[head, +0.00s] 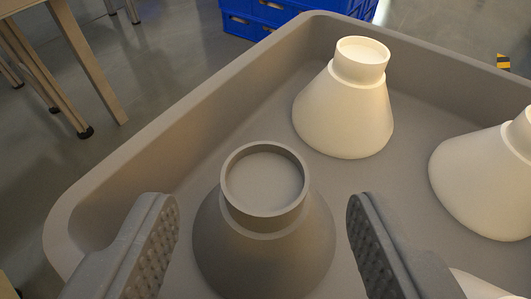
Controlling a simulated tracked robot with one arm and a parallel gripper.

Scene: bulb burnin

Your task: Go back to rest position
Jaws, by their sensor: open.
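My gripper (262,245) is open in the lower part of the head view, with one ridged finger on each side of a dark grey cone-shaped piece (265,252). The grey piece stands upright in the tray, its round, ring-like top facing up. No contact between the fingers and the piece is visible; a gap shows on both sides. Nothing is held.
A grey tray (130,180) with raised walls holds the pieces. A cream cone-shaped piece (345,112) stands behind the grey one; another (475,180) is at right, and part of one shows bottom right. Blue crates (262,15) and a table (75,60) stand beyond.

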